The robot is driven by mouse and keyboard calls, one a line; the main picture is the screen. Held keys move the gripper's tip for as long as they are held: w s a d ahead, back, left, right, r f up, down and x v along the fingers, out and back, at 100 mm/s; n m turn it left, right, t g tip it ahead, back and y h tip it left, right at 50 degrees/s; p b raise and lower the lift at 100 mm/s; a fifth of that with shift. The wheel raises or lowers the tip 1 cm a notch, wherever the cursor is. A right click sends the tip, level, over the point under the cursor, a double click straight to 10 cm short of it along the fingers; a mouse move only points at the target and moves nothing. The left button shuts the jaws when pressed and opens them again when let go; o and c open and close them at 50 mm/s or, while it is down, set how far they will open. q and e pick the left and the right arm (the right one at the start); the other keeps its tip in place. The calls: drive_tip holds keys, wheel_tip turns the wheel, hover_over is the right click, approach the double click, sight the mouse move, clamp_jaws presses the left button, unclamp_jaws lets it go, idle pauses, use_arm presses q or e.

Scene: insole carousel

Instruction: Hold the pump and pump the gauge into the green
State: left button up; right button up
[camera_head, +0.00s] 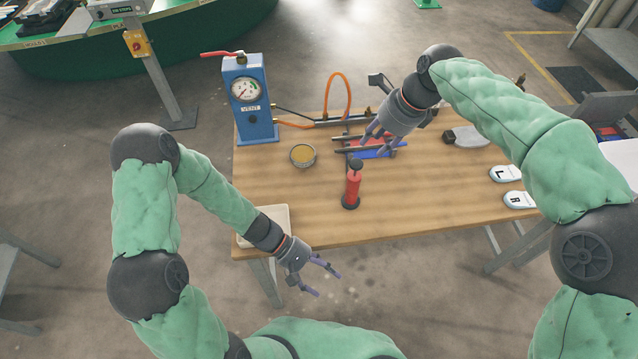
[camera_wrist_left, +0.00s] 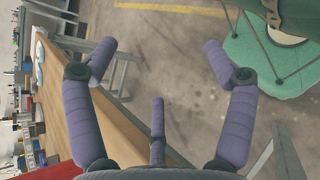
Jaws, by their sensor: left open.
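The pump (camera_head: 353,188) is a red cylinder with a black top and base, upright on the wooden table near its front edge. The gauge (camera_head: 244,89) is a white dial on a blue box at the table's back left; its needle is too small to read surely. My left gripper (camera_head: 327,284) is open and empty, in front of the table edge, lower left of the pump and apart from it. Its spread purple fingers fill the left wrist view (camera_wrist_left: 158,95). My right gripper (camera_head: 378,146) looks open, above the table behind the pump; nothing shows held.
On the table (camera_head: 420,205) are a round tin (camera_head: 302,155), a pale tray (camera_head: 281,218) at the front left, an orange hose (camera_head: 338,84), a red and blue item (camera_head: 375,152) under my right gripper, and white pads marked L (camera_head: 504,174) and R (camera_head: 518,199).

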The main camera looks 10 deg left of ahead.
use_arm(q)
drive_tip(key=w+d+r+n+t+h, duration=0.1)
drive_tip(key=w+r+n+t+h, duration=0.1)
drive_tip(key=w+r, duration=0.25)
drive_tip(key=n+t, duration=0.6)
drive_tip(key=n, duration=0.4)
approach(352, 187)
wheel_tip(352, 187, down, 3)
drive_tip(key=w, duration=0.3)
drive_tip(key=shift+y, duration=0.4)
drive_tip(key=x, duration=1)
drive_tip(key=shift+d+f, duration=0.2)
drive_tip(key=shift+f, duration=0.05)
drive_tip(key=c, duration=1.5)
